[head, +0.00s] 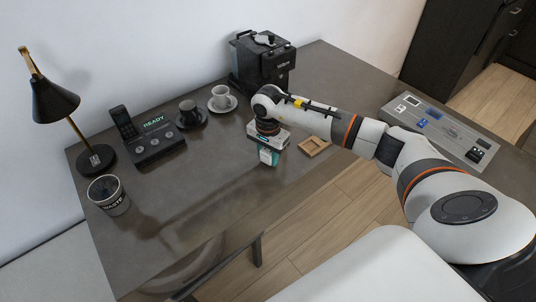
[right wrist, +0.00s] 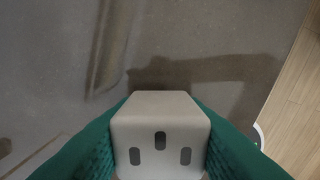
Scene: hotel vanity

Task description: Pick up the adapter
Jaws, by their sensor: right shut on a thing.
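The adapter (right wrist: 160,122) is a white block with three dark slots in its face. In the right wrist view it sits between the two teal finger pads of my right gripper (right wrist: 160,140), which is shut on it. In the head view my right gripper (head: 268,157) points down over the front part of the dark table, left of a small wooden tray (head: 314,146). The adapter is mostly hidden by the gripper there. In the right wrist view the table surface shows beyond the adapter, so it appears held above the table. My left gripper is not in view.
A grey panel (head: 440,122) with small blue and dark items lies at the right. A black coffee machine (head: 262,62), two cups on saucers, a phone dock (head: 158,143), a lamp (head: 62,105) and a waste cup (head: 108,195) stand behind and left. The table's front middle is clear.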

